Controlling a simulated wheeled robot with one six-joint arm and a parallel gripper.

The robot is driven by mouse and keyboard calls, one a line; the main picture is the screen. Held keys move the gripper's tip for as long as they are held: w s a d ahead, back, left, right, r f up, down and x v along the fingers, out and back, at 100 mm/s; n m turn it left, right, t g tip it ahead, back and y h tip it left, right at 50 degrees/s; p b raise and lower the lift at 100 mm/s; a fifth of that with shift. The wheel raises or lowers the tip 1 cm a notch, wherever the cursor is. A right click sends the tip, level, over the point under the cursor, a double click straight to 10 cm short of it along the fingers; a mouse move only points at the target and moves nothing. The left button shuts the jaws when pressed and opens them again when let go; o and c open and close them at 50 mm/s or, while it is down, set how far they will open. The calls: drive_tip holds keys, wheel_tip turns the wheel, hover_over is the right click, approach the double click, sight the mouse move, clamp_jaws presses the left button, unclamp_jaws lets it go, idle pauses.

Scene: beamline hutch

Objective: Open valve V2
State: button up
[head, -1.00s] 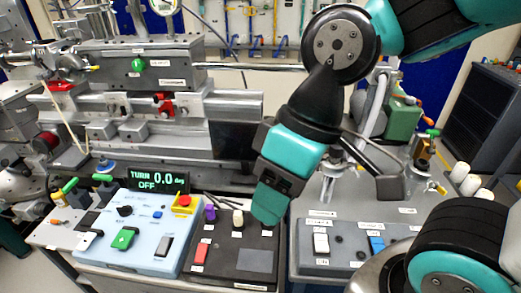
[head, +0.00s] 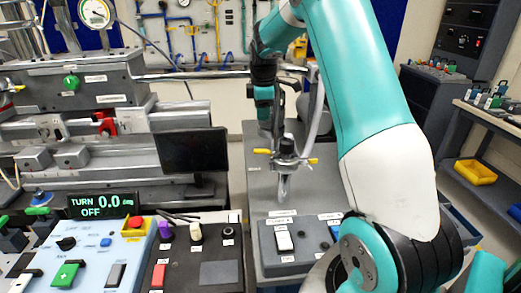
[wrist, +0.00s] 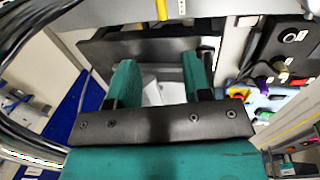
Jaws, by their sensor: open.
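I cannot read a V2 label in either view. A metal fitting (head: 287,147) with yellow handle ends stands on the grey bench top in the middle of the head view; I cannot tell whether it is valve V2. On the back wall, a panel of blue and yellow pipes (head: 180,45) carries small fittings, too small to tell apart. My gripper (wrist: 161,75) is open in the wrist view, its two teal fingers apart, with a pale, blurred surface beyond them. In the head view my wrist hangs above and behind the fitting, partly hidden.
A light-blue control panel (head: 85,258) and a black switch panel (head: 215,270) stand at front left. Machinery (head: 75,100) with a dark screen (head: 190,152) fills the left. A shelf with a yellow bin (head: 475,172) is at right. Floor shows between bench and shelf.

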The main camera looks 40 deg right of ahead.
sight(260, 150)
drive_tip(key=f+p, duration=0.1)
drive_tip(key=f, duration=0.4)
drive_tip(key=w+d+f, duration=0.1)
drive_tip(key=f, duration=0.4)
drive_tip(key=w+f+p, duration=0.1)
drive_tip(key=f, duration=0.4)
drive_tip(key=shift+w+d+f+p, duration=0.25)
drive_tip(key=shift+d+f+p, duration=0.05)
drive_tip(key=shift+d+f, duration=0.1)
drive_tip(key=shift+a, duration=0.1)
clamp_jaws()
